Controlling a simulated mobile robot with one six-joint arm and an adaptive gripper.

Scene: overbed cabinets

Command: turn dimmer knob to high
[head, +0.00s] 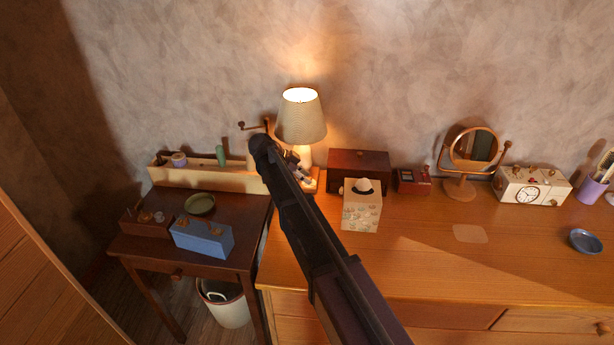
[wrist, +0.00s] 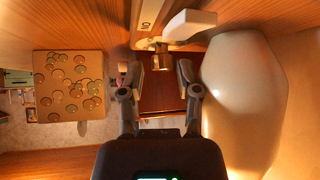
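The table lamp (head: 301,120) is lit and stands near the left end of the wooden dresser. Its pale rounded body (wrist: 245,105) fills the right side of the wrist view. A small brass-coloured knob-like piece (wrist: 161,61), seemingly the dimmer knob, shows at the top centre of the wrist view, beside a pale angled piece (wrist: 188,25). My gripper (wrist: 157,70) is open, with its fingers on either side of this piece; I cannot tell whether they touch it. In the head view my arm hides the knob, and my gripper is by the lamp's base.
A tissue box (head: 361,207) stands right of my arm, with a dark wooden box (head: 358,165) behind it. A round mirror (head: 470,155) and a clock radio (head: 530,187) stand farther right. The dresser top (head: 420,265) is clear at the front.

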